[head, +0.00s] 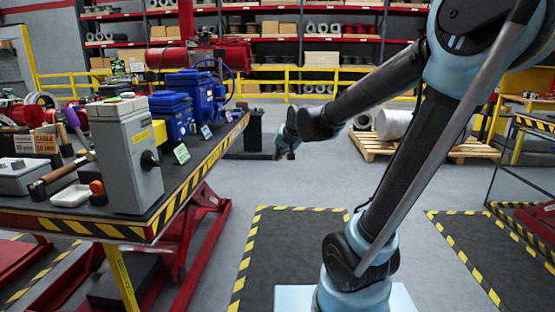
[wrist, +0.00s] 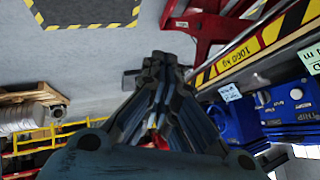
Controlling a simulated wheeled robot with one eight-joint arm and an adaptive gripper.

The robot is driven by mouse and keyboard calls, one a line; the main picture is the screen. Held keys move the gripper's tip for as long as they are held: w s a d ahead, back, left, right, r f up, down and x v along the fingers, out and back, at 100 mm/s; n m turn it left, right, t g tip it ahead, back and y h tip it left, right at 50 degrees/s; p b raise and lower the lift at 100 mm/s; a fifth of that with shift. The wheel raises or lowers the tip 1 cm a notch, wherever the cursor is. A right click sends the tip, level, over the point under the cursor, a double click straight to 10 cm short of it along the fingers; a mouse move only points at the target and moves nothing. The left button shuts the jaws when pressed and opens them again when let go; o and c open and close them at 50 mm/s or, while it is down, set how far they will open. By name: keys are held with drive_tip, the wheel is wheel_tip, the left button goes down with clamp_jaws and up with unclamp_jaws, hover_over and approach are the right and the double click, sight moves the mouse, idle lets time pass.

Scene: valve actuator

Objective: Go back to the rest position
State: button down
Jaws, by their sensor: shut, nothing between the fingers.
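My gripper (head: 281,153) hangs in free air over the floor, to the right of the workbench and apart from it, in the head view. In the wrist view my gripper (wrist: 157,72) has its dark fingers together with nothing between them. My arm reaches in from the upper right of the head view, bent. The grey valve actuator box (head: 124,160) with a black knob stands upright on the workbench (head: 185,180), left of my gripper. Blue actuator units (head: 174,112) stand behind it and also show at the right of the wrist view (wrist: 288,108).
The bench has a striped edge, red legs, and small tools near its front. A pallet (head: 412,147) with white rolls stands at the back right. A yellow railing (head: 290,84) and stocked shelves run behind. Striped floor mats (head: 287,245) lie on the open grey floor.

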drive_tip(key=s+d+f+g+h, duration=0.1)
drive_tip(key=s+d+f, duration=0.3)
drive_tip(key=s, duration=0.5)
drive_tip(key=s+d+f+n+g+h, duration=0.1)
drive_tip(key=s+d+f+g, duration=0.2)
drive_tip(key=s+d+f, duration=0.2)
drive_tip(key=s+d+f+g+h, duration=0.1)
drive_tip(key=s+d+f+g, duration=0.1)
drive_tip(key=s+d+f, duration=0.3)
drive_tip(key=s+d, duration=0.4)
drive_tip(key=s, duration=0.5)
drive_tip(key=shift+s+d+h, duration=0.15)
drive_tip(key=shift+d+h, duration=0.2)
drive_tip(key=shift+h, duration=0.05)
drive_tip(key=shift+w+f, duration=0.15)
drive_tip(key=shift+w, duration=0.3)
